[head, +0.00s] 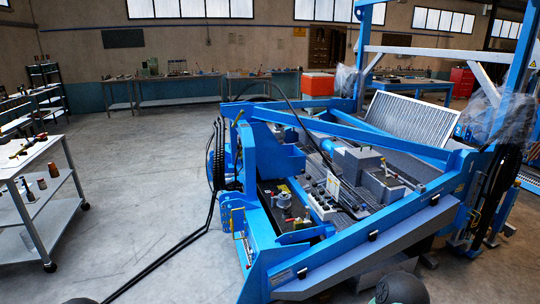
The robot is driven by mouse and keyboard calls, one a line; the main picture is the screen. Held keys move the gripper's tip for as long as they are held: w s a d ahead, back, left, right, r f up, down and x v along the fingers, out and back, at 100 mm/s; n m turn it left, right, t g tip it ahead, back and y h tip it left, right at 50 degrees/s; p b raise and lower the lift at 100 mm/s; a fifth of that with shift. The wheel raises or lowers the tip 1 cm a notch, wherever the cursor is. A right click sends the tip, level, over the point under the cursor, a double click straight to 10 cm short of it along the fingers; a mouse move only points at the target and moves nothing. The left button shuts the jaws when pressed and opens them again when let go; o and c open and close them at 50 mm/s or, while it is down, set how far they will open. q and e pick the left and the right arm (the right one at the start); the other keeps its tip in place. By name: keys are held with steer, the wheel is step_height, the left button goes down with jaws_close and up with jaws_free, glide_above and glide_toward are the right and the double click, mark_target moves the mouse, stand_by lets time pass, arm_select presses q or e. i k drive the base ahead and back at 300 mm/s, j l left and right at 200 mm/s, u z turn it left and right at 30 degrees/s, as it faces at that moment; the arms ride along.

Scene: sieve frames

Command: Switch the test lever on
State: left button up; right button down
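A blue machine frame (262,235) fills the centre and right of the head view. Inside its near end is a dark bay with a small round grey fitting (284,199) and small red and yellow parts (294,222) below it. To the right is a grey block with a row of small dark knobs or switches (321,205). I cannot tell which of these small parts is the test lever, nor its position. Neither of my grippers is in view. Dark rounded shapes at the bottom edge may be parts of my arms.
Black hoses (180,243) run from the frame across the floor. A grey shelf cart (38,205) with small parts stands at left. Workbenches (178,90) and an orange box (318,84) stand at the back.

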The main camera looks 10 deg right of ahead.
mark_target(322, 191)
steer(key=i+l+z, duration=0.35)
steer(key=i, duration=0.35)
steer(key=i+z, duration=0.4)
steer(key=i, duration=0.35)
steer(key=i+l+u, duration=0.5)
steer(key=i+l, duration=0.4)
